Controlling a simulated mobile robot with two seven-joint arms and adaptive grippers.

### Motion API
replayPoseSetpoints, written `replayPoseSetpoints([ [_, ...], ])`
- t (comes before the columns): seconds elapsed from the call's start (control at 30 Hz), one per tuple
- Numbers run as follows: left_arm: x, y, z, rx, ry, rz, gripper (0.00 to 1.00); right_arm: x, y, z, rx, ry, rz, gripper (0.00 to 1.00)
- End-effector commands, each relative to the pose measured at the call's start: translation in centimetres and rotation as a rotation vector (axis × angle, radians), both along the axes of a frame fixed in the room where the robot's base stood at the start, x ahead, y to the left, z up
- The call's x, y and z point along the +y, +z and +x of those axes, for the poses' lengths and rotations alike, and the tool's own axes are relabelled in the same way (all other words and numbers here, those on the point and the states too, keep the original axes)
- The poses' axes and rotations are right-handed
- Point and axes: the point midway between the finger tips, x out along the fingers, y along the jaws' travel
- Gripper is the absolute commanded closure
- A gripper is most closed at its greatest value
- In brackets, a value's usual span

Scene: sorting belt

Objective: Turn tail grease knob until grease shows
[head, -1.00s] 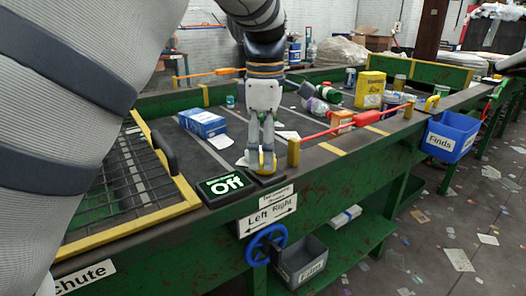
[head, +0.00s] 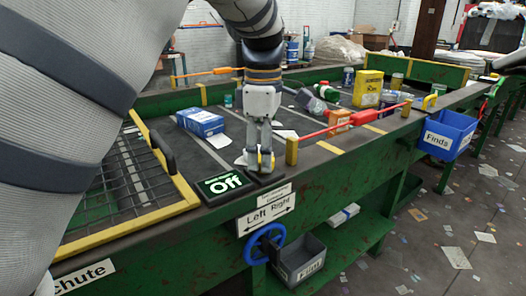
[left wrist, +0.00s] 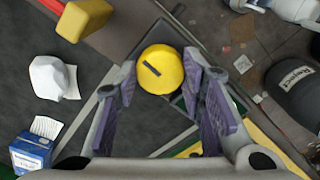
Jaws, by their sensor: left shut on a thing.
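A round yellow knob (left wrist: 160,72) with a dark bar mark on top sits between the two fingers of my left gripper (left wrist: 161,62) in the left wrist view. In the head view the left gripper (head: 259,150) points down at the near rail of the belt, with its fingers around the yellow knob (head: 266,160), which is mostly hidden. The gripper is shut on the knob from both sides. I cannot make out any grease around it. My right gripper is not in view.
Below hangs a blue handwheel (head: 264,245) under a "Left Right" sign (head: 266,214). A blue box (head: 200,122) lies on the belt. A blue bin (head: 447,134) hangs at right.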

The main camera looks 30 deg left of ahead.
Motion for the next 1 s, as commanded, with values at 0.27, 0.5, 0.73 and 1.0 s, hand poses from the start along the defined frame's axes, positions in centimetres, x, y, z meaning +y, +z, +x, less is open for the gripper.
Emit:
replayPoseSetpoints([
  [0.27,-0.02,0.01,-0.03,0.001,-0.210,-0.001,0.92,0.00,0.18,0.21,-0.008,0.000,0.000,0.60],
  [0.5,-0.01,-0.04,-0.04,0.002,-0.426,-0.001,0.92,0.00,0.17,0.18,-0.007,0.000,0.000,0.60],
  [0.73,-0.03,-0.04,-0.04,0.002,-0.602,-0.001,0.92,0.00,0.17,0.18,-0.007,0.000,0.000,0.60],
  [1.0,-0.03,-0.04,-0.03,0.002,-0.741,-0.001,0.92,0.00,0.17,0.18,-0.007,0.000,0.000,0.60],
])
